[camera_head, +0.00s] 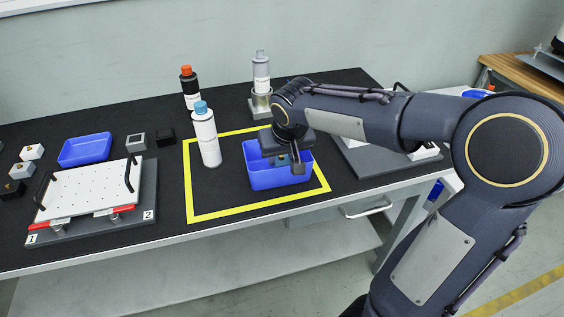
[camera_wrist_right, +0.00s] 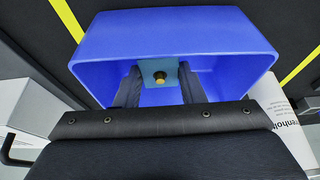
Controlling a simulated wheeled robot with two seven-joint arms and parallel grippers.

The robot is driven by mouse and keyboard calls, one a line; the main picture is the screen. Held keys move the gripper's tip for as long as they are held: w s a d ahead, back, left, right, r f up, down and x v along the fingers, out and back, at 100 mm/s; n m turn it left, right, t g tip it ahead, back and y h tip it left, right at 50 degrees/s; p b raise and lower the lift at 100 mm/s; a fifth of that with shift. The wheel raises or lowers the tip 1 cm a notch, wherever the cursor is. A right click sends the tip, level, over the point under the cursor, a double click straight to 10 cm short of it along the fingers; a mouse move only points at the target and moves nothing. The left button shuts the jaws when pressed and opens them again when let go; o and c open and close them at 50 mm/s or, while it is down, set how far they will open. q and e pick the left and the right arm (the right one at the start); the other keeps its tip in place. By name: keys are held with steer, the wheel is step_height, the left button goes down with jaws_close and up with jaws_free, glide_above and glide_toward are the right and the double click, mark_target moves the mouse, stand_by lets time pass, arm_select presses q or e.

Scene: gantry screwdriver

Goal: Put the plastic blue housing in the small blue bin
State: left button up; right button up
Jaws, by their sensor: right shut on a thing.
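A blue bin (camera_head: 277,181) stands inside the yellow taped square on the table. Its wall fills the upper part of the right wrist view (camera_wrist_right: 180,33). My right gripper (camera_head: 290,160) reaches down into the bin's opening from above. In the right wrist view its two dark fingers (camera_wrist_right: 160,88) are shut on a small blue housing (camera_wrist_right: 158,67) with a brass round part on its face. The housing is within the bin's walls; I cannot tell whether it touches the floor of the bin. My left gripper is not in view.
A white bottle with a blue cap (camera_head: 205,138) stands just left of the bin. Two more bottles, orange-capped (camera_head: 190,88) and grey (camera_head: 261,75), stand behind. A shallow blue tray (camera_head: 85,149), small blocks and a white perforated plate (camera_head: 90,190) occupy the left side.

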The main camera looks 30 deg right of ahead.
steer(key=shift+f, duration=0.65)
steer(key=o, duration=0.6)
steer(key=shift+f, duration=0.15)
steer(key=shift+c, duration=0.2)
steer(key=o, duration=0.4)
steer(key=shift+o, duration=0.2)
